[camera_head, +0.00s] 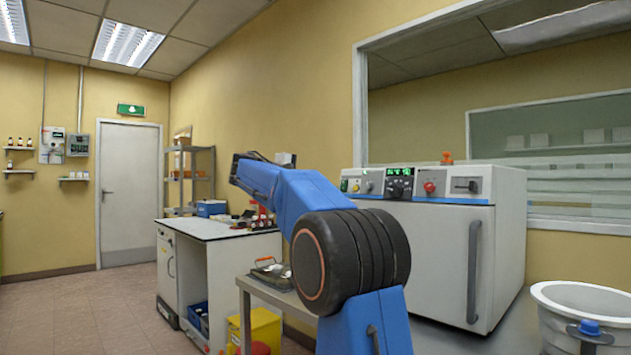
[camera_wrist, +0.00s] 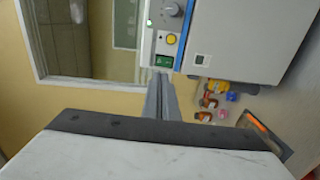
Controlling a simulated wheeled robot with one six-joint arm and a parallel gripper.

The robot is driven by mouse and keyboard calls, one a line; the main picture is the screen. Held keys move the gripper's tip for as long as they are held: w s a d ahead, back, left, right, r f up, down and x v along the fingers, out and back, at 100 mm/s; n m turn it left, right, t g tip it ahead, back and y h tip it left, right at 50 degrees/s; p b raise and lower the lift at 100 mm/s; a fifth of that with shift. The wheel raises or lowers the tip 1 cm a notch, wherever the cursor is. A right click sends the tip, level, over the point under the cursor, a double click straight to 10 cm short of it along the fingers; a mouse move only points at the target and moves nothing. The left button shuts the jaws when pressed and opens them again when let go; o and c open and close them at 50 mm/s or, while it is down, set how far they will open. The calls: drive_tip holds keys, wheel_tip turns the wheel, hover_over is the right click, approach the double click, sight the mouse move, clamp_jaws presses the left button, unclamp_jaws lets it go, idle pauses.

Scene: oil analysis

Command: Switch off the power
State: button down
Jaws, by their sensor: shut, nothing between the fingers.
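The white machine (camera_head: 440,255) stands at the right, with its control panel along the top front. A small green switch (camera_wrist: 163,61) sits at the panel's end in the wrist view, beside a yellow button (camera_wrist: 171,39). The green switch is at the panel's left end in the head view (camera_head: 344,185). My gripper (camera_wrist: 160,76) is shut and empty, its fingertips close to the green switch. I cannot tell whether they touch it. The gripper is not clearly visible in the head view. The switch's position, on or off, is too small to tell.
The panel also carries a lit green display (camera_head: 398,171), a black knob (camera_head: 398,188) and a red button (camera_head: 429,188). Small bottles (camera_wrist: 210,101) stand near the machine in the wrist view. A white bucket (camera_head: 585,300) is at the right. The floor at left is clear.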

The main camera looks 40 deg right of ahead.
sight(343, 182)
drive_tip(key=d, duration=0.7)
drive_tip(key=d+f, duration=0.1)
drive_tip(key=d, duration=0.2)
drive_tip(key=shift+w+d, duration=0.3)
drive_tip(key=shift+w, duration=0.1)
drive_tip(key=shift+d, duration=0.4)
drive_tip(key=shift+d+r, duration=0.1)
drive_tip(key=shift+d, duration=0.1)
